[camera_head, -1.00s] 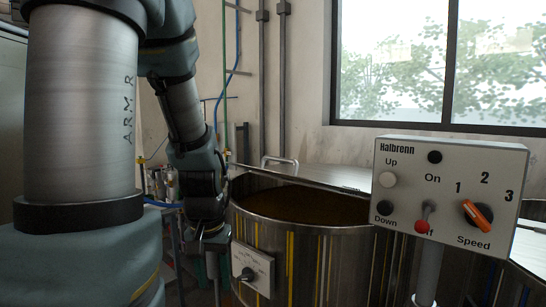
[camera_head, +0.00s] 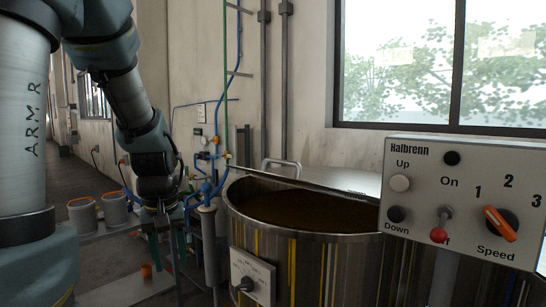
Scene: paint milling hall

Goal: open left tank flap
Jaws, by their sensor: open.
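The left tank (camera_head: 310,262) is a round steel vessel with yellow streaks down its wall. Its front part is uncovered, and brown contents (camera_head: 300,210) show inside the rim. A flat metal flap or cover (camera_head: 345,180) lies across the back of the top; I cannot tell whether it is one layer or a folded flap. A bar handle (camera_head: 281,162) stands at its back left. My gripper (camera_head: 163,240) hangs pointing down to the left of the tank, open, apart from the tank and handle. Nothing shows between its dark fingers.
A Halbrenn control box (camera_head: 462,200) stands at the right, in front of the tank. A dial plate (camera_head: 253,277) is on the tank's front. Blue pipes (camera_head: 215,182) and a grey cylinder (camera_head: 209,245) stand between gripper and tank. Buckets (camera_head: 82,216) are at the left.

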